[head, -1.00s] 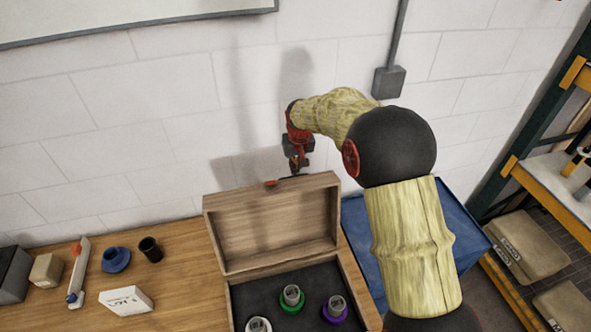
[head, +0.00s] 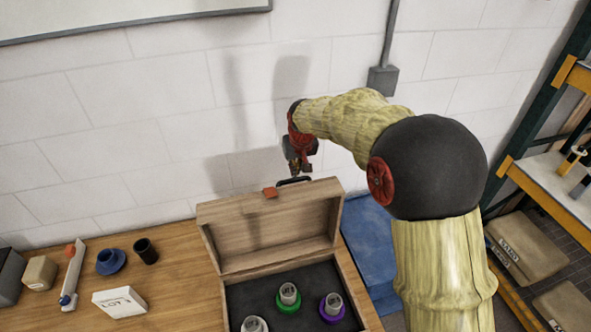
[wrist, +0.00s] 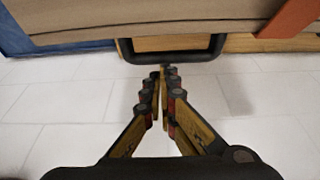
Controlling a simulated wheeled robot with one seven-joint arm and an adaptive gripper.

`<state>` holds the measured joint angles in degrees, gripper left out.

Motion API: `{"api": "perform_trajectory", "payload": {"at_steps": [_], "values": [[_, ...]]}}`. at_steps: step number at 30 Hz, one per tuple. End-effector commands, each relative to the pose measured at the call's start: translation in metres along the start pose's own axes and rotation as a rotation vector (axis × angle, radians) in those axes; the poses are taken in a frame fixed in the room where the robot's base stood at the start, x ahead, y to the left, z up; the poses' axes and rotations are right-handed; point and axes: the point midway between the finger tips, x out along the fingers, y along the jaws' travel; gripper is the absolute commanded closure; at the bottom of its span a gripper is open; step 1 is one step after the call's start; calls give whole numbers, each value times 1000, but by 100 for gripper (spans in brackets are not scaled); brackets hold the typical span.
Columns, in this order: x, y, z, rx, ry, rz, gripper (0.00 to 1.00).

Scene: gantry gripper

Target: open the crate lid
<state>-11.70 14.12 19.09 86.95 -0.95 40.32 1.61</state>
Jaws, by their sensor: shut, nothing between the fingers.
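The wooden crate (head: 213,292) stands on the table with its lid (head: 275,233) raised and leaning back toward the wall. A dark handle (head: 294,181) and an orange tab (head: 269,192) show at the lid's top edge. In the wrist view the handle (wrist: 172,55) crosses near the top, with the tab (wrist: 292,20) to its right. My gripper (head: 297,168) is just above and behind the lid's edge. In the wrist view its fingertips (wrist: 162,72) are together, empty, and close to the handle; contact cannot be told.
Inside the crate are grey-topped items with green (head: 288,297), purple (head: 332,307) and white rings. A blue cup (head: 110,262), a black cup (head: 146,251) and a white box (head: 119,302) stand left of it. The wall (head: 120,120) is close behind; a shelf (head: 560,190) is at right.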

Motion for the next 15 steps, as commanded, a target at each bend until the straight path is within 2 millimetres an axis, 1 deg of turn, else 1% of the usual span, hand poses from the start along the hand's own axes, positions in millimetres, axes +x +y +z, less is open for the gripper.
{"api": "perform_trajectory", "payload": {"at_steps": [5,12,15], "values": [[-26,0,-2,0,6,0,100],[-75,0,-3,0,6,0,100],[-92,0,-2,0,6,0,100]]}}
